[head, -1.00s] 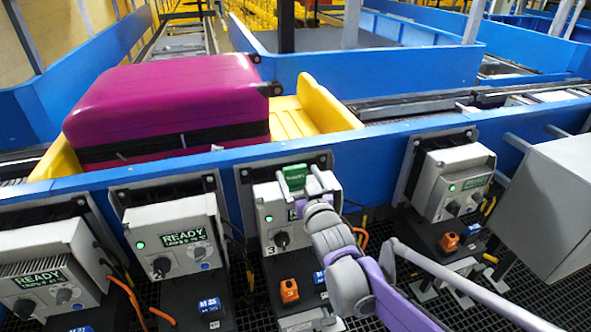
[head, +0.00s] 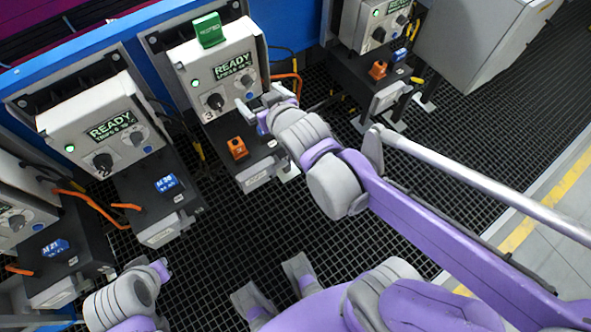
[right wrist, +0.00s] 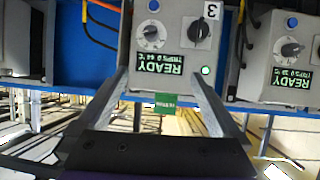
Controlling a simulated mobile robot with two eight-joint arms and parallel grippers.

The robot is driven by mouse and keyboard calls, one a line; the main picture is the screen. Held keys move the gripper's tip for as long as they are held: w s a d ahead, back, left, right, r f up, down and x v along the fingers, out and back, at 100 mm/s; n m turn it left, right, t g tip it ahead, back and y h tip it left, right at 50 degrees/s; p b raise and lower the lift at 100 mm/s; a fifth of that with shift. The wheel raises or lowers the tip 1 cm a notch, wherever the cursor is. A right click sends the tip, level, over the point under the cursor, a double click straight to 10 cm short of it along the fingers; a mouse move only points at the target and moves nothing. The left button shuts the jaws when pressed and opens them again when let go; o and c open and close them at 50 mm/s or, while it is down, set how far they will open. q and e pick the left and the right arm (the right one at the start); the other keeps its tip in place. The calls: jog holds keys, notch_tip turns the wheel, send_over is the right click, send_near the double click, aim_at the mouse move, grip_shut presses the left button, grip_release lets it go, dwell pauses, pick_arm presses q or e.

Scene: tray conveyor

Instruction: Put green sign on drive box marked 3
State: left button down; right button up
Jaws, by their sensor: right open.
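The green sign (head: 209,30) stands upright on the top edge of the drive box marked 3 (head: 207,62). My right gripper (head: 260,101) is open and empty, in front of the lower right of that box and apart from the sign. In the right wrist view, which is upside down, the sign (right wrist: 166,103) shows between the two spread fingers (right wrist: 162,104), with the box face (right wrist: 173,57) and its 3 label beyond.
The drive box marked 2 (head: 97,115) stands to the left and another box (head: 372,22) to the right. Box 3 has a READY display and a green lamp. An orange connector (head: 237,147) sits below it. A grey cabinet (head: 480,45) stands at upper right. Dark grating floor lies open in front.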

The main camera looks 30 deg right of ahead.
jog(key=s+f+g, duration=0.4)
jog(key=s+f, duration=0.2)
jog(key=s, duration=0.3)
jog(key=s+a+f+g, duration=0.1)
jog(key=s+f+g, duration=0.2)
jog(key=s, duration=0.6)
notch_tip(320, 180, down, 3)
jog(key=shift+s+a+r+g+y, duration=0.1)
jog(key=shift+s+a+g+y, duration=0.05)
jog(key=shift+g+y, duration=0.2)
jog(key=shift+r, duration=0.15)
notch_tip(320, 180, up, 7)
jog(key=w+p, duration=0.1)
jog(key=p, duration=0.5)
jog(key=shift+w+p, duration=0.15)
jog(key=shift+p, duration=0.15)
